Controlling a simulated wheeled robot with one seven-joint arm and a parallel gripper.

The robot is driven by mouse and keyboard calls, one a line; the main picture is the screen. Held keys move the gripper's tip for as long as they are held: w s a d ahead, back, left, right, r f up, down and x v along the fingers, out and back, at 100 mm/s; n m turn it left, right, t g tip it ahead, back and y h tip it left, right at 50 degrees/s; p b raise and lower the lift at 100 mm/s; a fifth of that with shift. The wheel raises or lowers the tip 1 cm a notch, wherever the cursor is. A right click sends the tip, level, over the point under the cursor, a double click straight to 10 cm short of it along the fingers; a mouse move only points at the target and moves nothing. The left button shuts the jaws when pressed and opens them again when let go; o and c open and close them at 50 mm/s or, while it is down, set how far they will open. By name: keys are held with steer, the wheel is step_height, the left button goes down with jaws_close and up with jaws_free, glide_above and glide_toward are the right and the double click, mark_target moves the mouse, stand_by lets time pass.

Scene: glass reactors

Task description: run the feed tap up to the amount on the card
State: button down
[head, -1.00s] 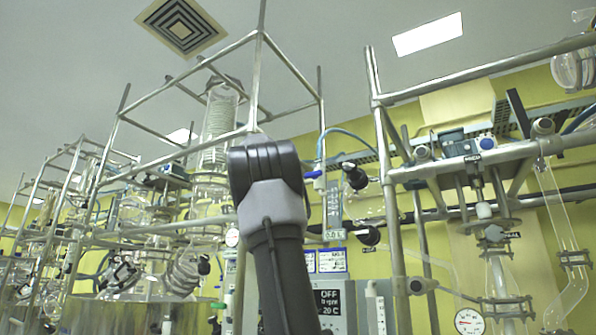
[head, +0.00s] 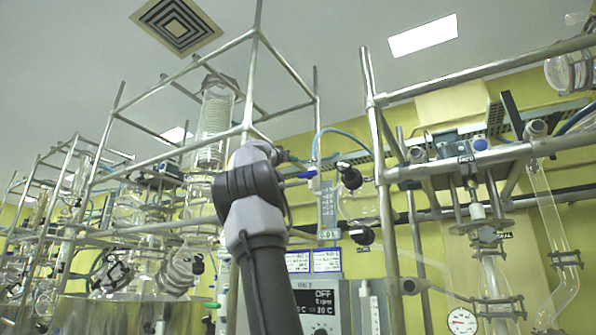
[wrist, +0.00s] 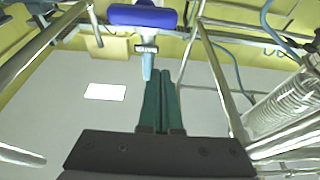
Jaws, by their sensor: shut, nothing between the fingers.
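The feed tap's blue handle (head: 307,174) sits at the top of a clear graduated vessel (head: 327,205), just right of my arm. A small label (head: 329,234) below the vessel seems to read 0.0 L. In the wrist view the blue handle (wrist: 143,15) lies across the top, with a pale stem and dark tag under it. My gripper (wrist: 163,73) is shut and empty, its green fingers pointing at the tap, seemingly apart from the handle. In the head view my arm mostly hides the gripper. Two blue-edged cards (head: 327,260) hang below; their writing is too small to read.
A control box (head: 322,300) reading OFF stands below the cards. Steel frame posts (head: 380,170) and rails surround the vessel. Glass reactors (head: 215,125) stand at left, more glassware (head: 492,275) at right. A blue hose (head: 345,133) arches over the tap.

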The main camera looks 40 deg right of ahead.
mark_target(298, 175)
steer(key=shift+w+d+f, duration=0.25)
steer(key=shift+d+f, duration=0.2)
steer(key=shift+d, duration=0.2)
steer(key=shift+w+d+f, duration=0.3)
steer(key=shift+d+f, duration=0.1)
steer(key=shift+d, duration=0.25)
steer(key=shift+w+d+f, duration=0.25)
steer(key=shift+d+f, duration=0.2)
steer(key=shift+d, duration=0.2)
steer(key=shift+w+f+n+t+y, duration=0.15)
steer(key=shift+n+t, duration=0.2)
steer(key=shift+n, duration=0.45)
steer(key=shift+w+f+n+t+y, duration=0.15)
steer(key=shift+n+t, duration=0.2)
steer(key=shift+n, duration=0.45)
steer(key=n+t+y, duration=0.1)
steer(key=n, duration=0.1)
steer(key=f+n+t, duration=0.1)
steer(key=n, duration=0.2)
steer(key=shift+a+f+n+y, duration=0.1)
steer(key=shift+n+y, duration=0.2)
steer(key=shift+y, duration=0.1)
steer(key=shift+f, duration=0.1)
